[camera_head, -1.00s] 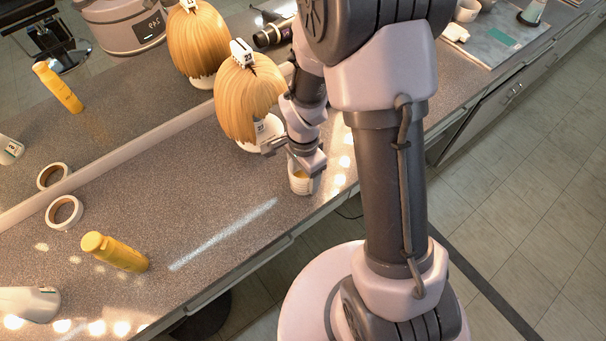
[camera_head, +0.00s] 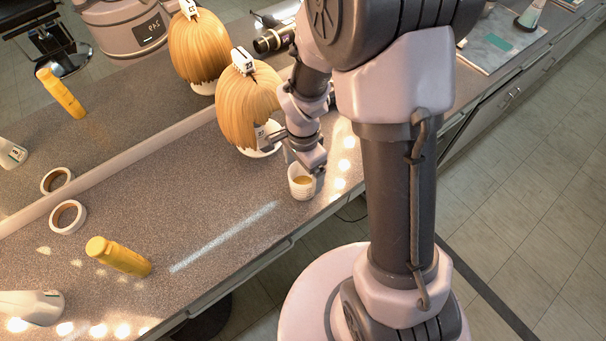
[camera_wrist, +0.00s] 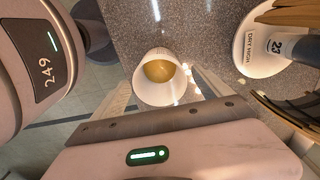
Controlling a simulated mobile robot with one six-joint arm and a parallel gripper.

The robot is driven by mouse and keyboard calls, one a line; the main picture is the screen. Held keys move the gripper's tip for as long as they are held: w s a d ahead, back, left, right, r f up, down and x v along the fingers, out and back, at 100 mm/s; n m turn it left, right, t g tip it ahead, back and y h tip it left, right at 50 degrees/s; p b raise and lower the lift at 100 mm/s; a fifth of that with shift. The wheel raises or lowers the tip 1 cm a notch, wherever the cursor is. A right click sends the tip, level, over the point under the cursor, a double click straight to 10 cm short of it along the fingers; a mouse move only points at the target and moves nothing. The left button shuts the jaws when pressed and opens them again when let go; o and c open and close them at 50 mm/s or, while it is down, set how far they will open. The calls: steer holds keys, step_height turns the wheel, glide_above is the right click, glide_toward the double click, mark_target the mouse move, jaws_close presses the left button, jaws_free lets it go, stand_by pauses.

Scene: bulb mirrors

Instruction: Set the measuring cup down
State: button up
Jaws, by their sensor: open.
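The measuring cup (camera_head: 302,184) is a small white cup with yellowish contents. It stands upright on the speckled counter near its front edge. In the wrist view the cup (camera_wrist: 150,92) shows from above with its mouth facing the camera. My gripper (camera_head: 306,160) is just above and behind the cup in the head view. In the wrist view the pale fingers of my gripper (camera_wrist: 163,92) are spread, one on each side of the cup. I cannot tell whether either finger touches it.
A blonde wig on a white stand (camera_head: 249,110) is close behind my gripper. A mirror runs along the back. The counter left of the cup is clear.

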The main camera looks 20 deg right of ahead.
steer(key=s+a+r+n+t+p, duration=0.1)
steer(key=s+r+n+t+p, duration=0.2)
steer(key=r, duration=1.6)
steer(key=s+a+r+n+t+y+b, duration=0.1)
steer(key=s+a+r+n+t+y, duration=0.1)
steer(key=s+r+n, duration=0.5)
steer(key=s+a+r, duration=0.1)
steer(key=s, duration=0.1)
steer(key=shift+s+r+t, duration=0.35)
steer(key=shift+s+t, duration=0.05)
step_height(320, 180, down, 5)
steer(key=b, duration=0.5)
steer(key=shift+f, duration=0.15)
